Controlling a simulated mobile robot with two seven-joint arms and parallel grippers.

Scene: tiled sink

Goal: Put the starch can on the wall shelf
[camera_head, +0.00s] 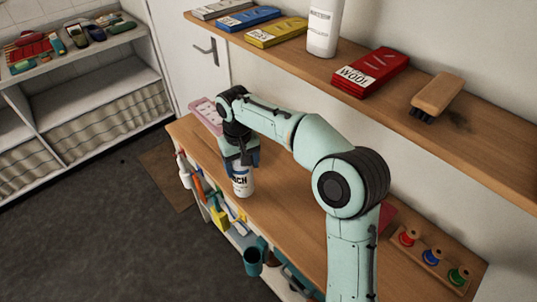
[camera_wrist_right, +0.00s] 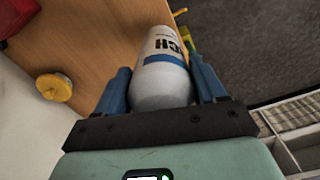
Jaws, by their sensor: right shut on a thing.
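The starch can (camera_head: 242,184) is white with dark lettering and a blue band. It stands upright, on or just above the wooden bench near its front edge; I cannot tell if it touches. My right gripper (camera_head: 241,160) comes down over the can's upper part and is shut on it. In the right wrist view the can (camera_wrist_right: 162,75) lies between the two blue fingers (camera_wrist_right: 160,95). The wall shelf (camera_head: 390,95) is a long wooden board above the bench, along the wall. My left gripper is not in view.
On the shelf are several boxes, including a red WOOL box (camera_head: 371,72), a white bottle (camera_head: 324,27) and a brush (camera_head: 437,95). There is bare shelf between box and brush. A thread-spool rack (camera_head: 432,258) is on the bench at right. Tools hang along the bench's front.

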